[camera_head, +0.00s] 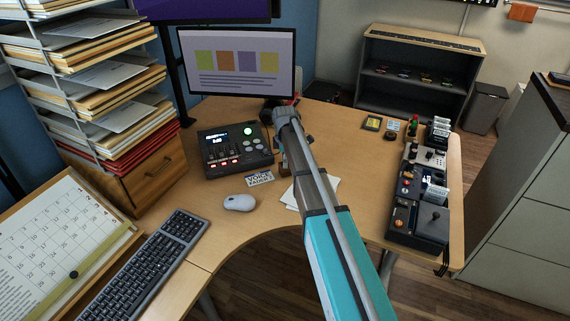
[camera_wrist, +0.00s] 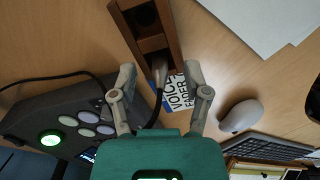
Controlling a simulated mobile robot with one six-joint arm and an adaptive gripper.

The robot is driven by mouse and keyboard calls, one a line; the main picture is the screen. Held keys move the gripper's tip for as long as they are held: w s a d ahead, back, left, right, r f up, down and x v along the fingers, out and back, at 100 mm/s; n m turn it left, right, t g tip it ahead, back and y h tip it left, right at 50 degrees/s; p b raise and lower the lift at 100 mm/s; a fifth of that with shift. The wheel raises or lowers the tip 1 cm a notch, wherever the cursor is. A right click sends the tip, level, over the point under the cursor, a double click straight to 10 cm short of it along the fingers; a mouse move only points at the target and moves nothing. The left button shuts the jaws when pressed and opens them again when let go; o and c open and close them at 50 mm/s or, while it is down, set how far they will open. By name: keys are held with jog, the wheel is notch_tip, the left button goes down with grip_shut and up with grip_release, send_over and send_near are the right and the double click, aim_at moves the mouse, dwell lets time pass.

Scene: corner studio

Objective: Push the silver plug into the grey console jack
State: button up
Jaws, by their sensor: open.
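The silver plug (camera_wrist: 159,70), with a black cable, sits at the near end of a brown wooden holder (camera_wrist: 153,42) in the wrist view. My gripper (camera_wrist: 160,74) is open. Its two fingers are on either side of the plug, with a gap to each side. The grey console (camera_head: 235,148) stands on the desk left of my arm in the head view; it also shows at the lower left of the wrist view (camera_wrist: 40,115), with a lit green button. I cannot make out its jack in either view. My arm hides the plug in the head view.
A label card (camera_head: 259,178) lies by the console, near a white mouse (camera_head: 238,203). White papers (camera_head: 292,197) lie partly under my arm. A monitor (camera_head: 238,62) stands behind. A control panel (camera_head: 418,205) is at the right. Bare desk lies between.

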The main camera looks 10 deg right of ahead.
jog(key=shift+c, duration=0.3)
grip_shut()
jog(key=shift+r, duration=0.2)
notch_tip(320, 180, up, 2)
jog(key=p, duration=0.2)
jog(key=shift+r+p, duration=0.1)
jog(key=shift+p, duration=0.2)
jog(key=s+a+r+p, duration=0.1)
jog(key=s+r+p, duration=0.9)
jog(key=s, duration=0.4)
jog(key=shift+a+r, duration=0.15)
jog(key=shift+r, duration=0.05)
jog(key=shift+a, duration=0.1)
